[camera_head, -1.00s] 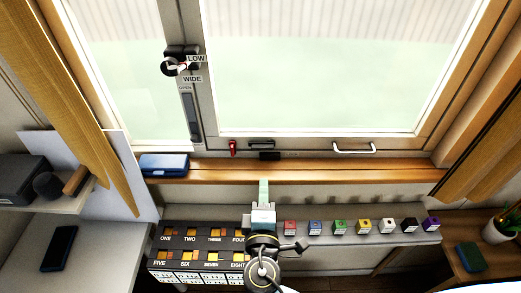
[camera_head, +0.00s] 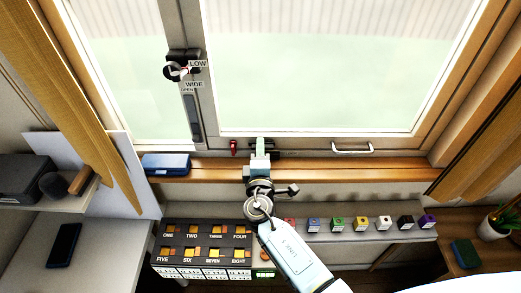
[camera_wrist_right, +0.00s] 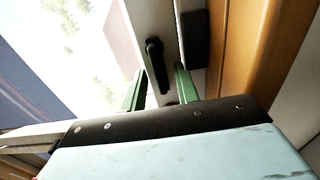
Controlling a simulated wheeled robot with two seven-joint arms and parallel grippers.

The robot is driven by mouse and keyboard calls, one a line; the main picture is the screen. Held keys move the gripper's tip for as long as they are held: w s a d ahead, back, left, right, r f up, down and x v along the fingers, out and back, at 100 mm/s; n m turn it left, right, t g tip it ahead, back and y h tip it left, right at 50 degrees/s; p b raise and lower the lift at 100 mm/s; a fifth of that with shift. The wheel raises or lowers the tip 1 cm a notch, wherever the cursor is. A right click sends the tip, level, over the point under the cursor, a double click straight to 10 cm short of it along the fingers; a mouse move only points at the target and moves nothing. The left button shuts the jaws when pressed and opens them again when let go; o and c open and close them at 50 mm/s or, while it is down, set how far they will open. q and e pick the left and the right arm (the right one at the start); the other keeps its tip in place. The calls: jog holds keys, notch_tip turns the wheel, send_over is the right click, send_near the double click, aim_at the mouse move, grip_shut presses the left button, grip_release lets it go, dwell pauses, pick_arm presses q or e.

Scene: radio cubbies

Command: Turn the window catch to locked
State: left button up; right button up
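The window catch is a black lever (camera_wrist_right: 156,62) on the pale lower window frame. In the right wrist view it lies lengthwise between and beyond my fingertips, with a gap on both sides. My right gripper (camera_head: 260,143) is open in front of it at the lower frame; its green fingers (camera_wrist_right: 160,72) also show in the right wrist view. In the head view the gripper mostly hides the catch. I cannot tell whether a finger touches it. A dark block (camera_wrist_right: 195,38) sits beside the lever. My left gripper is out of view.
A red piece (camera_head: 233,147) is left of the gripper and a white handle (camera_head: 352,149) is to the right. A blue case (camera_head: 166,164) lies on the wooden sill (camera_head: 215,168). A labelled switch panel (camera_head: 207,250) and several coloured blocks (camera_head: 362,223) stand below.

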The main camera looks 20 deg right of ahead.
grip_shut()
jog(key=shift+f+n, duration=0.1)
jog(key=shift+n, duration=0.2)
jog(key=n, duration=0.1)
jog(key=n+b, duration=0.1)
jog(key=n, duration=0.1)
jog(key=shift+d+f, duration=0.1)
jog(key=shift+f, duration=0.25)
jog(key=n, duration=0.4)
jog(key=shift+d+f, duration=0.25)
jog(key=shift+f, duration=0.15)
jog(key=n, duration=0.3)
jog(key=n+p, duration=0.1)
jog(key=n, duration=0.1)
jog(key=shift+s+d+f, duration=0.15)
jog(key=shift+d+f, duration=0.15)
jog(key=shift+d, duration=0.1)
jog(key=n+p, duration=0.1)
jog(key=n, duration=0.1)
jog(key=d+n+p, duration=0.1)
jog(key=n, duration=0.2)
jog(key=shift+s+f, duration=0.15)
jog(key=shift+d, duration=0.1)
